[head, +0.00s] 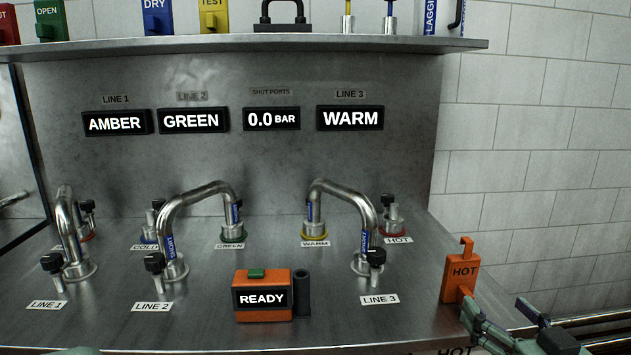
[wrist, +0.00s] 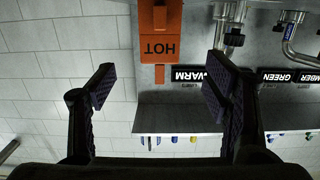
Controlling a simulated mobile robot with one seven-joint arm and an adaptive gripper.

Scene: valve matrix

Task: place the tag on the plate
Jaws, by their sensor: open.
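The orange HOT tag (head: 461,277) stands upright at the right end of the steel bench in the head view, its hook at the top. In the wrist view the tag (wrist: 160,45) appears upside down, beyond and between my open fingers. My gripper (head: 497,312) is at the lower right in the head view, just right of the tag. In the wrist view my gripper (wrist: 160,84) has its fingers wide apart with nothing between the pads. What supports the tag is unclear.
An orange READY box (head: 264,297) with a dark cylinder (head: 302,293) beside it sits front centre. Bent pipes and valves fill the bench (head: 215,325). A shelf (head: 250,43) holds coloured tags and a padlock (head: 281,14). Pipes (head: 590,322) run at the lower right.

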